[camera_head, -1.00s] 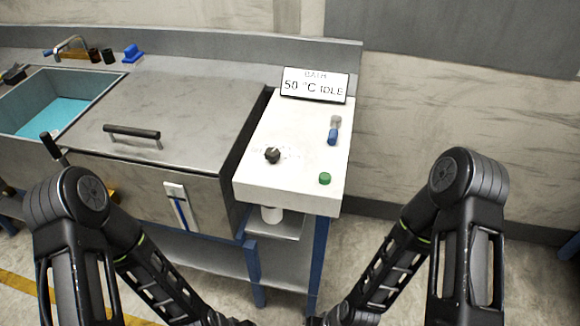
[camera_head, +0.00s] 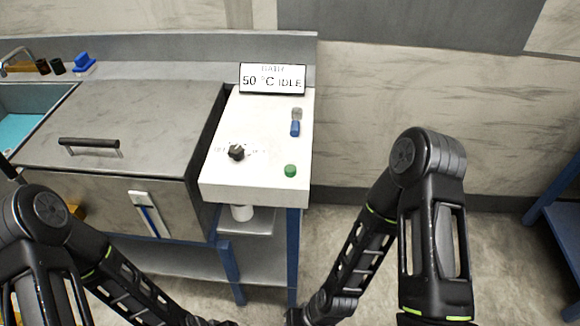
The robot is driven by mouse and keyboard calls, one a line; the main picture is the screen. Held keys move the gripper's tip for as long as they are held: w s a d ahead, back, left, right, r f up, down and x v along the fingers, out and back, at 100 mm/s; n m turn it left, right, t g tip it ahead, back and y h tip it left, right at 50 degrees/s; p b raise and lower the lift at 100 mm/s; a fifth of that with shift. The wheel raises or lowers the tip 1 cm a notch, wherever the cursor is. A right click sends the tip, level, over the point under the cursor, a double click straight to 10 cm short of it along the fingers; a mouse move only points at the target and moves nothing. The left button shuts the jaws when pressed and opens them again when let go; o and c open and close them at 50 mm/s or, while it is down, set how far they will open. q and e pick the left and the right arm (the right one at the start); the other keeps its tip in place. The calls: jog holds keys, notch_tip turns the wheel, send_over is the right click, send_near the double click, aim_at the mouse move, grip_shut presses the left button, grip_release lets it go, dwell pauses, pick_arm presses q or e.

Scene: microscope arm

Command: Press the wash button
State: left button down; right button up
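A white control panel (camera_head: 262,130) stands at the right end of the steel counter in the head view. On it are a round green button (camera_head: 290,170) near the front right, a blue switch (camera_head: 295,128) with a grey part behind it, and a black knob (camera_head: 236,152) at the left. I cannot read which one is marked wash. A display (camera_head: 272,78) at the back reads "50 °C IDLE". Both my arms show in front of the counter, bent downward. No gripper fingertips can be made out, and nothing of mine touches the panel.
A closed steel lid with a dark handle (camera_head: 90,145) lies left of the panel. A basin (camera_head: 18,128) with blue-green liquid is at the far left. A blue-legged table (camera_head: 560,215) stands at the right edge. The floor between is clear.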

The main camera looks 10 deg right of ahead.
grip_shut()
dwell(1.5)
